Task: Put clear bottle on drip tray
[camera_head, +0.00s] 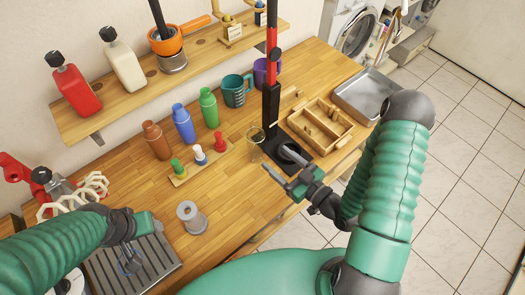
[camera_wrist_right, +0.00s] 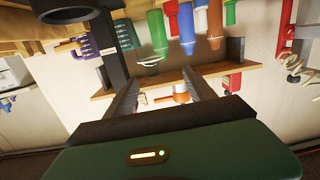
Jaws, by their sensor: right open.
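A clear, see-through vessel (camera_head: 256,144), perhaps the clear bottle, stands on the wooden counter just left of the black stand in the head view. The drip tray (camera_head: 163,262) is a grey slatted plate at the lower left. A small clear, bluish shape (camera_head: 130,263) shows over the tray, under my left gripper (camera_head: 133,240); I cannot tell whether it is held. The left fingers are not clear. My right gripper (camera_head: 279,170) is open and empty at the counter's front edge, beside the stand's base. Its two fingers (camera_wrist_right: 162,97) show apart in the right wrist view.
The black stand with a red column (camera_head: 271,90) rises near my right gripper. A wooden divided box (camera_head: 320,125) lies right of it. Brown (camera_head: 157,140), blue (camera_head: 183,123) and green bottles (camera_head: 208,106) stand behind. A grey spool-like piece (camera_head: 191,217) stands near the drip tray.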

